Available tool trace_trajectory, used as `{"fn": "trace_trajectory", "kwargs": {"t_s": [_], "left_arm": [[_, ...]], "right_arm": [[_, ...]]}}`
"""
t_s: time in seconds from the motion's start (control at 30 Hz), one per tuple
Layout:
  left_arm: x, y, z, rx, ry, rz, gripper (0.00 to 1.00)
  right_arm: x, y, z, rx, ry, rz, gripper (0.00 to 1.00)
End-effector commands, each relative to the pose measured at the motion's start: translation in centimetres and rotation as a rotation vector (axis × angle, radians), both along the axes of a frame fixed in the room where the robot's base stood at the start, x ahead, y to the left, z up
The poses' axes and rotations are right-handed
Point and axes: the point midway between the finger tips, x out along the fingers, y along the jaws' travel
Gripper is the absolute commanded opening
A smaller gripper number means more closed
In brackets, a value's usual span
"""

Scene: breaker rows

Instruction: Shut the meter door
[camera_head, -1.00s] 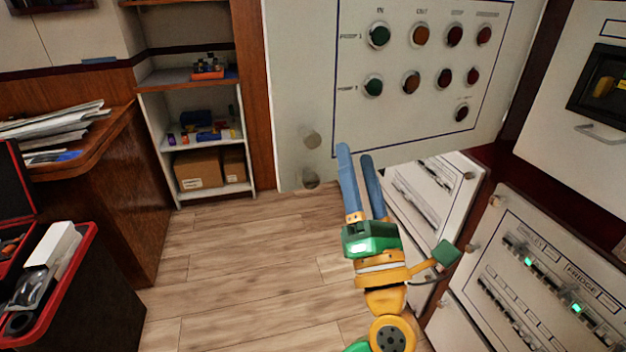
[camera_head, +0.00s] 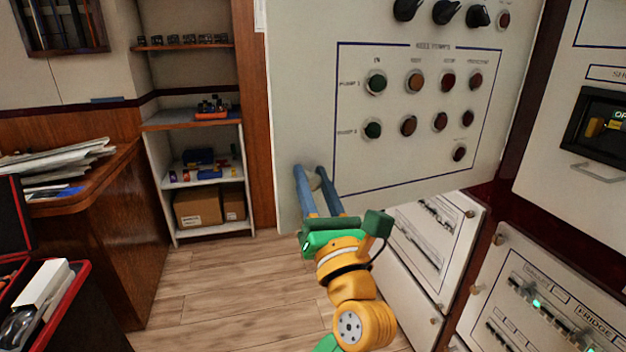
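The meter door (camera_head: 410,165) is a large pale panel with rows of green and red indicator lamps and black knobs along its top. It stands swung out from the cabinet, with its free edge on the left. A small round knob (camera_head: 315,183) sits low near that edge. The lower part of that corner is partly hidden by the gripper.
Cabinet panels with breaker rows (camera_head: 540,310) stand at the lower right. A panel with a dark meter window and handle (camera_head: 598,172) is at right. Shelves (camera_head: 207,232) and a wooden desk (camera_head: 95,215) are at left. The wood floor (camera_head: 200,290) between is clear.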

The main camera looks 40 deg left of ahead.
Motion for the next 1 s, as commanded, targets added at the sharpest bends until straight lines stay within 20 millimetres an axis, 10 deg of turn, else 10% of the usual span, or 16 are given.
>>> {"fn": "trace_trajectory", "kwargs": {"t_s": [0.1,1.0], "left_arm": [[0.01,-0.02,-0.02,0.0,0.0,-0.001,0.0],[0.01,-0.04,-0.05,0.001,0.001,-0.001,0.0]], "right_arm": [[-0.01,0.09,0.0,0.001,0.0,-0.001,0.67],[-0.02,0.2,-0.02,0.003,0.001,-0.001,0.67]]}}
